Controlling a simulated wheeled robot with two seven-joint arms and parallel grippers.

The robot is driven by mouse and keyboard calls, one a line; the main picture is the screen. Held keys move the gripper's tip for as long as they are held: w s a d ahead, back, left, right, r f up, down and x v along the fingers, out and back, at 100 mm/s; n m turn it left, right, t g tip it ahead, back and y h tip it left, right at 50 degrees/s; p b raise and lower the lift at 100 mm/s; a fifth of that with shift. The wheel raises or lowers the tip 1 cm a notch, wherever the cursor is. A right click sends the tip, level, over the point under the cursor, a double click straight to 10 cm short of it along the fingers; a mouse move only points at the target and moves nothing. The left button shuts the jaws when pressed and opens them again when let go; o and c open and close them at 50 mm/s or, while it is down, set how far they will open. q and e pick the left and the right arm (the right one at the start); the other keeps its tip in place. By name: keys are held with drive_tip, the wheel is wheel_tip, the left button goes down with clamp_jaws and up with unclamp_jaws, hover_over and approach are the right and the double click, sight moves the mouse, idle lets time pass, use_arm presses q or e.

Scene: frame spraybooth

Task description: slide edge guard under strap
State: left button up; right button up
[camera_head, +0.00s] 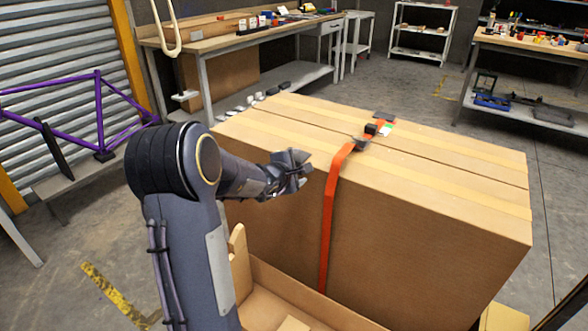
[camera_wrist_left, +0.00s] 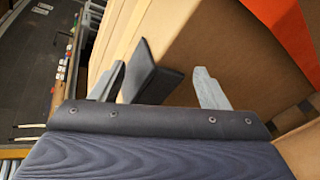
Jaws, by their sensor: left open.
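A large cardboard box (camera_head: 430,220) stands in front of me, with an orange-red strap (camera_head: 329,215) running over its top and down its near side. The strap also shows at top right in the left wrist view (camera_wrist_left: 285,25). My left gripper (camera_head: 297,168) is at the box's upper near edge, left of the strap. In the left wrist view its fingers (camera_wrist_left: 157,80) are apart. A dark angled edge guard (camera_wrist_left: 150,75) stands between them, closer to the left finger; whether it touches a finger is unclear. My right gripper is in neither view.
A black buckle (camera_head: 371,128) and dark pieces sit by the strap on the box top. A cardboard tray (camera_head: 290,295) lies below the near side. A purple bike frame (camera_head: 70,115) stands left; workbenches (camera_head: 235,38) stand behind.

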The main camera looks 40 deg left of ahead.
sight(332, 177)
use_arm(q)
drive_tip(key=c, duration=0.9)
drive_tip(key=o, duration=0.4)
drive_tip(key=shift+c, duration=1.4)
drive_tip(key=shift+w+d+f+b, duration=0.1)
drive_tip(key=shift+w+d+b, duration=0.1)
drive_tip(key=shift+d+b, duration=2)
drive_tip(key=shift+w+d+f+b, duration=0.15)
drive_tip(key=shift+d+b, duration=0.6)
drive_tip(key=shift+b, duration=2.7)
drive_tip(key=shift+d+r+b, duration=0.1)
drive_tip(key=shift+d+b, duration=0.75)
drive_tip(key=shift+b, duration=1.5)
drive_tip(key=shift+w+d+b, duration=0.2)
drive_tip(key=shift+d+b, duration=1)
drive_tip(key=shift+b, duration=0.3)
drive_tip(key=shift+r, duration=0.1)
